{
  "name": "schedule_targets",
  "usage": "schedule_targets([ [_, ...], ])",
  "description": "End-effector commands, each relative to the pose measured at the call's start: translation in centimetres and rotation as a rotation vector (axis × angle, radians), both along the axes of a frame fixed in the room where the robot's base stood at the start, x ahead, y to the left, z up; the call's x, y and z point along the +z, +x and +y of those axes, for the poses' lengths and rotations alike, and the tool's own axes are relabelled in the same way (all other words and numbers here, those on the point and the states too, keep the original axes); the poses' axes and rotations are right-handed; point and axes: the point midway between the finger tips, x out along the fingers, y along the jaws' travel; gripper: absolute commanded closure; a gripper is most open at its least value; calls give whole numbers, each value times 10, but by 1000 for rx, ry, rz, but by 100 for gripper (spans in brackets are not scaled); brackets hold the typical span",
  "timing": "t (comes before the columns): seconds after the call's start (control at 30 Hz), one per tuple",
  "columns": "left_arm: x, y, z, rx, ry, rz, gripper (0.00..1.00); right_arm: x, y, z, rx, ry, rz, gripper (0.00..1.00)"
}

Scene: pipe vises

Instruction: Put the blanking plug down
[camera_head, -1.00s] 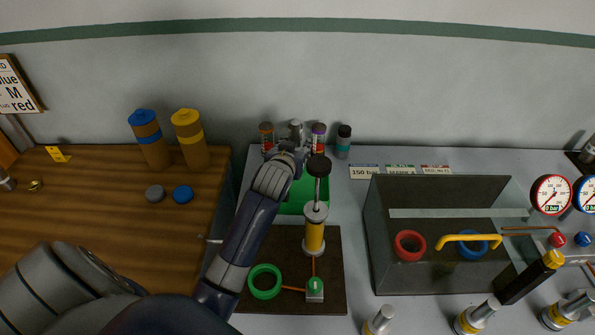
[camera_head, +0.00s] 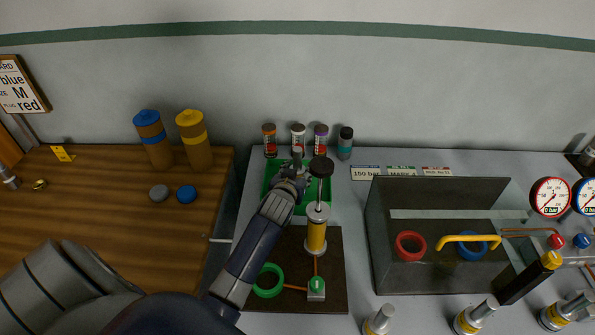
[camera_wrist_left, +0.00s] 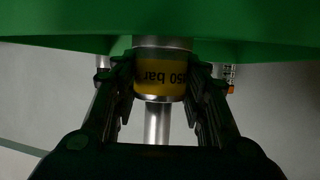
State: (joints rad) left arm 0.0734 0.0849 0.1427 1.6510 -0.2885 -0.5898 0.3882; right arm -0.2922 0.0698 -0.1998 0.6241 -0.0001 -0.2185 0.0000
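The blanking plug (camera_wrist_left: 160,82) shows in the left wrist view as a metal cylinder with a yellow band marked "bar" and a thinner silver stem. My left gripper (camera_wrist_left: 160,75) has one finger against each side of the yellow band, so it is shut on the plug. In the head view the gripper (camera_head: 297,166) is over the green tray (camera_head: 268,182), and a small grey end of the plug (camera_head: 297,151) shows above it. The green tray wall (camera_wrist_left: 160,22) fills the top of the wrist view. Contact between plug and tray floor is hidden. My right gripper is not in view.
The yellow hand pump (camera_head: 316,235) with its black knob (camera_head: 321,166) stands just right of my gripper. Several small bottles (camera_head: 320,138) line the wall behind the tray. A green ring (camera_head: 268,281) lies in front. A grey open tank (camera_head: 440,282) is to the right.

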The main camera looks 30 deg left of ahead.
Motion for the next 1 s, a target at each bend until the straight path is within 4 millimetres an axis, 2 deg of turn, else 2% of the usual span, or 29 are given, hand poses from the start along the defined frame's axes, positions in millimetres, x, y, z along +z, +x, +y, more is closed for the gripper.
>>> schedule_targets([
  [0.2, 0, 0, 0, 0, 0, 1, 42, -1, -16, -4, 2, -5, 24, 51],
  [0.47, 3, -2, -1, 0, 0, 1, 42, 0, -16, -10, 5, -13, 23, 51],
  [0.67, 11, -23, -8, 0, 1, 1, 42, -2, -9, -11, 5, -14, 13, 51],
  [1.0, 34, -77, -28, 0, -1, 0, 42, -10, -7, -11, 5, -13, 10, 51],
])
